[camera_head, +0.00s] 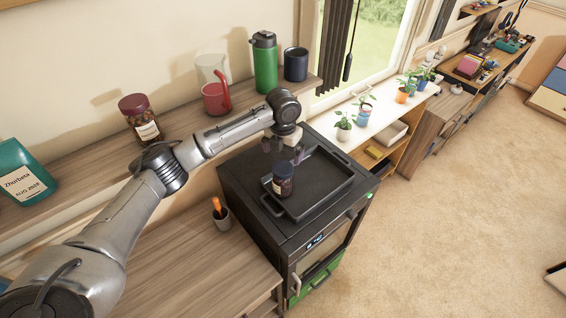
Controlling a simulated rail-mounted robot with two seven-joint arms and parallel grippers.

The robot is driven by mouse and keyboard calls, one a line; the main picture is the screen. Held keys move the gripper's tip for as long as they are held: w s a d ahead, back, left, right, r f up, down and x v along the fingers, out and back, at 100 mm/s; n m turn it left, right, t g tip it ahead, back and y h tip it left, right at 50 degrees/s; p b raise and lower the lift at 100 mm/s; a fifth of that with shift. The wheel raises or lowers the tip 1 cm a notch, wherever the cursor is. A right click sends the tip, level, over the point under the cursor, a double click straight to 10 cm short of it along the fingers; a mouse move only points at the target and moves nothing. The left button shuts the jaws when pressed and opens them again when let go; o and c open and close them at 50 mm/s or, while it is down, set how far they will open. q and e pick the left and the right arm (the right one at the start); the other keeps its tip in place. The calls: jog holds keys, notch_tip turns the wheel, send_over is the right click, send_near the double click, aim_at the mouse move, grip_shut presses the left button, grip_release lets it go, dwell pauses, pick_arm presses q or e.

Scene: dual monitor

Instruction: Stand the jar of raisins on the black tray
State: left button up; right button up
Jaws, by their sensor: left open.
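A small dark jar (282,181) with a pale label stands upright on the black tray (325,190), near its front-left corner. I take it for the jar of raisins, but its label is too small to read. The tray lies on top of a black oven. My left gripper (284,149) is open and empty, just above and behind the jar's lid, apart from it as far as I can tell. My right gripper is not in view.
A larger jar with a dark red lid (140,118), a red pitcher (216,98), a green bottle (265,62) and a dark mug (296,64) stand on the wall shelf. A small cup with an orange-handled item (220,215) stands on the counter left of the oven (330,255). The tray's right half is clear.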

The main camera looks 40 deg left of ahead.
pick_arm(q)
jog(key=shift+r, duration=0.9)
